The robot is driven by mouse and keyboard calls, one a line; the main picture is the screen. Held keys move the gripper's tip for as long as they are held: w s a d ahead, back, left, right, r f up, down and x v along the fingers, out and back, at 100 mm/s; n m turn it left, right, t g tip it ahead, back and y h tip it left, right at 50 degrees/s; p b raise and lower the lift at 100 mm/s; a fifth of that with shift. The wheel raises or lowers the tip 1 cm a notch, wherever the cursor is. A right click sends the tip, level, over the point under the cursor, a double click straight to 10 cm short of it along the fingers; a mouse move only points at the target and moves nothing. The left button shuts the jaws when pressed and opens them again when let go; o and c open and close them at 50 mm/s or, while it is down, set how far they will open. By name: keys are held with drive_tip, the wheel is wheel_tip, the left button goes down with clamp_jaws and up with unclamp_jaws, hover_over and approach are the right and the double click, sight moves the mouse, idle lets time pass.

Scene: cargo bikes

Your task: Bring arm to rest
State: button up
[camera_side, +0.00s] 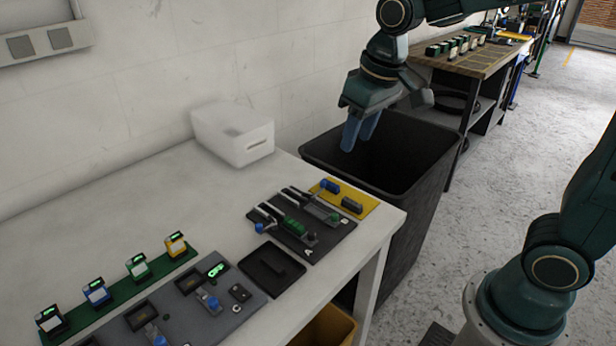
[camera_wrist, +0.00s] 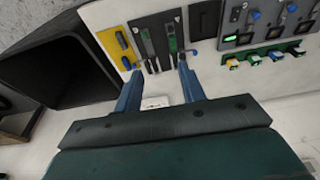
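My gripper (camera_side: 360,132) hangs above the opening of the black bin (camera_side: 420,190), clear of the table. In the wrist view its two blue fingers (camera_wrist: 160,88) stand apart with nothing between them, so it is open and empty. The wrist view also shows the black bin (camera_wrist: 88,48) at the left, and the white table past the fingertips.
A white table (camera_side: 130,215) holds a yellow plate (camera_side: 368,207), a black fixture board (camera_side: 335,240), a black tray (camera_side: 268,282), a grey board (camera_side: 250,305), a green rail (camera_side: 125,292) with several small devices, and a white box (camera_side: 235,140). A wooden bench (camera_side: 480,65) stands behind the bin.

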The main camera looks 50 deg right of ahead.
drive_tip(key=s+d+r+t, duration=0.1)
drive_tip(key=s+d+t, duration=0.1)
drive_tip(key=s, duration=1.4)
drive_tip(key=shift+t, duration=0.5)
